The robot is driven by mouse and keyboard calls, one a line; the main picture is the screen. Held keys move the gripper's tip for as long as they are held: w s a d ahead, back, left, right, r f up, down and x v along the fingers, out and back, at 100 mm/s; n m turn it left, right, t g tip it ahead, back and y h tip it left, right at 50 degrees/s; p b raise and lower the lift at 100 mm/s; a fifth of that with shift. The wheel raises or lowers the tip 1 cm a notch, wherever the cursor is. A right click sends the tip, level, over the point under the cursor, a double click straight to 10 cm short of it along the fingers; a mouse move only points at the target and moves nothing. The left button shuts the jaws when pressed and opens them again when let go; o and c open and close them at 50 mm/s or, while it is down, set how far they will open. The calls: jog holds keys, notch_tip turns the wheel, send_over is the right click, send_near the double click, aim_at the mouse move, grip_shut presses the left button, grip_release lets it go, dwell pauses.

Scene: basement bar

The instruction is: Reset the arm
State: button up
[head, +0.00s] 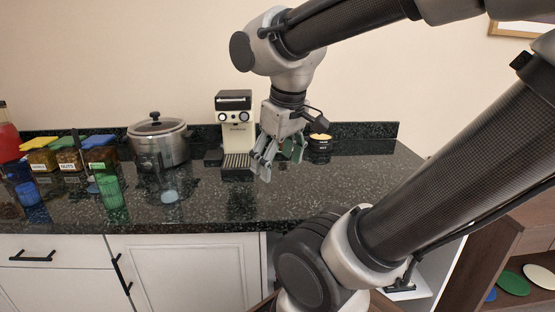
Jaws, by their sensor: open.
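My gripper (265,160) hangs from my arm above the dark speckled countertop (300,195), with its fingers pointing down. The fingers are apart and I see nothing held between them. It is in front of and just right of the cream coffee machine (237,125), and overlaps a green object behind it that I cannot make out. My arm reaches in from the right and crosses much of the view.
A steel pot with a lid (158,140), lidded jars (68,158), a green glass (111,190) and a blue glass (28,193) stand on the left. A small black container (320,143) stands behind my gripper's right. White cabinets (175,270) are below. The counter's front middle is clear.

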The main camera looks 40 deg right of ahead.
jog(key=shift+s+a+r+m+t+y, duration=0.3)
jog(key=shift+s+m+t+y, duration=0.1)
jog(key=shift+m+t, duration=0.2)
